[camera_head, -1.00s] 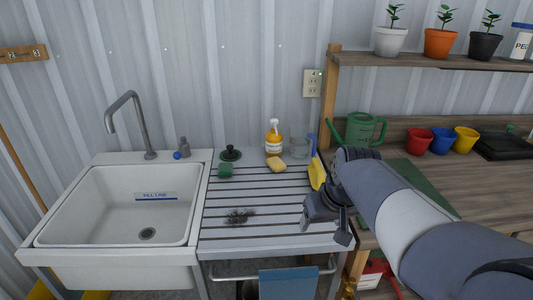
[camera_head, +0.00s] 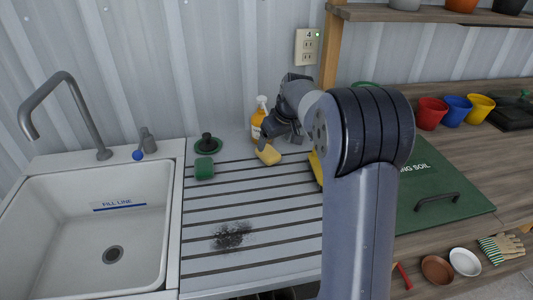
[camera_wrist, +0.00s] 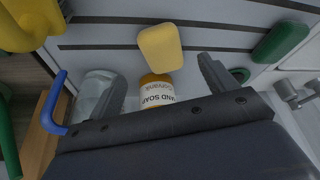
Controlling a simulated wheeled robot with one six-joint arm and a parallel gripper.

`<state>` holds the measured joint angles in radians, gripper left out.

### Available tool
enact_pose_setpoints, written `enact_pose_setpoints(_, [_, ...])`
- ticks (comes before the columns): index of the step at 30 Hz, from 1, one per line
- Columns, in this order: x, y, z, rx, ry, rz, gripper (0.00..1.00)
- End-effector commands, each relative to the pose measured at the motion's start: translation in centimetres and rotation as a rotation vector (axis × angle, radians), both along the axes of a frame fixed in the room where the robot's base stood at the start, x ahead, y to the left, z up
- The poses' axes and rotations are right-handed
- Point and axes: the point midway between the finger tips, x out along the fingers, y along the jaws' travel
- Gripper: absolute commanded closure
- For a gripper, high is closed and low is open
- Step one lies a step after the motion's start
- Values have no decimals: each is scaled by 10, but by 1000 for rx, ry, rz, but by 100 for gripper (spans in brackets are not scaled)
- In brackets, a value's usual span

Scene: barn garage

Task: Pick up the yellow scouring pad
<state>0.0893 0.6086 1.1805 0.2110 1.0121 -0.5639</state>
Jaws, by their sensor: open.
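The yellow scouring pad (camera_head: 268,155) lies on the grooved drainboard, in front of the orange hand soap bottle (camera_head: 258,117). In the wrist view the pad (camera_wrist: 160,48) shows whole, just beyond the fingertips and roughly centred between them. My gripper (camera_wrist: 165,75) is open and empty, with one finger on each side of the soap bottle's labelled body (camera_wrist: 157,92) in that view. In the head view my gripper (camera_head: 272,138) is beside the bottle, close behind and above the pad, and partly hides the bottle. Contact with the pad cannot be told.
A green pad (camera_head: 204,168) and a dark green round stopper-like item (camera_head: 207,145) lie left of the yellow pad. A yellow object (camera_head: 316,168) stands at the drainboard's right edge. A clear glass (camera_wrist: 95,92) is near the left finger. The front drainboard is clear except a dark smudge (camera_head: 232,235).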

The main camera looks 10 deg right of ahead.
Motion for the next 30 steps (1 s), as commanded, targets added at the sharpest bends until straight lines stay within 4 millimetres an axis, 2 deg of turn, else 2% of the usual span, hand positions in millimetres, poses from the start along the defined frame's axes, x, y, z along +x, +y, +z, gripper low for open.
enact_pose_setpoints(8, [8, 5, -23, 0, 1, 0, 20])
enact_pose_setpoints(16, [20, 12, -58, 0, 1, 0, 20])
enact_pose_setpoints(25, [22, 13, -63, 0, -2, 0, 20])
enact_pose_setpoints(30, [22, 13, -63, 0, -1, -1, 33])
